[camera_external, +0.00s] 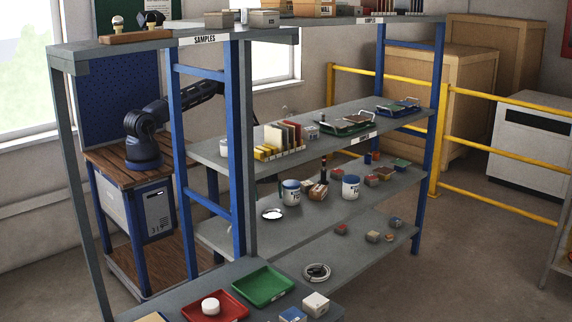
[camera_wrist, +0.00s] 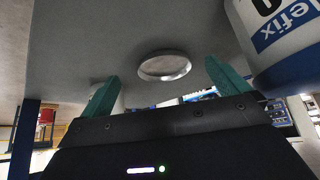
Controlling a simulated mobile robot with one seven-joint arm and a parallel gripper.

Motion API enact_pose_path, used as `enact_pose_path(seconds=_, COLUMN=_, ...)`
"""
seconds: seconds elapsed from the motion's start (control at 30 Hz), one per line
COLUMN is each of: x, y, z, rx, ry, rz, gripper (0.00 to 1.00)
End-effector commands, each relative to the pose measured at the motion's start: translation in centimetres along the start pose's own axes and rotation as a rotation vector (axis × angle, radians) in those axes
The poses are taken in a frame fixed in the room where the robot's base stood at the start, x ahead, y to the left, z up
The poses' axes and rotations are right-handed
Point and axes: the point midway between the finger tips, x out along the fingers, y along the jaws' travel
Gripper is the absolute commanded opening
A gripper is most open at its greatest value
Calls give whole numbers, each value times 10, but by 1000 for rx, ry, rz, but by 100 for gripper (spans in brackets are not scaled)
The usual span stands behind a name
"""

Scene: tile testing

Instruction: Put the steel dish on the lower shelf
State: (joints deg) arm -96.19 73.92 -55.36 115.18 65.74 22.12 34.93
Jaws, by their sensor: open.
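In the wrist view the dish (camera_wrist: 165,67) lies on a grey surface beyond my gripper (camera_wrist: 163,84). My gripper's green fingers are wide apart with nothing between them, and the dish appears apart from them. The lower shelf (camera_external: 350,262) is below the middle one.
A tub (camera_wrist: 285,45) looms close at the right of the wrist view. The lower shelf holds a ring-shaped coil (camera_external: 316,272) and several small blocks (camera_external: 373,236); bare room lies between them. Blue posts (camera_external: 238,150) stand at the rack's end.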

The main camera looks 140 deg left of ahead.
Motion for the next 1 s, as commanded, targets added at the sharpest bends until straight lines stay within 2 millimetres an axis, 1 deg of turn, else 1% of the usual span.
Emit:
enact_pose_path(seconds=0.03, x=-6, y=0, z=10, rx=-5, ry=0, rz=-2, gripper=100)
enact_pose_path(seconds=0.2, x=-22, y=0, z=36, rx=-5, ry=0, rz=-2, gripper=100)
enact_pose_path(seconds=0.4, x=-34, y=0, z=54, rx=-2, ry=0, rz=0, gripper=100)
enact_pose_path(seconds=0.6, x=-39, y=0, z=61, rx=-1, ry=0, rz=0, gripper=100)
enact_pose_path(seconds=1.0, x=-39, y=0, z=61, rx=-1, ry=0, rz=0, gripper=100)
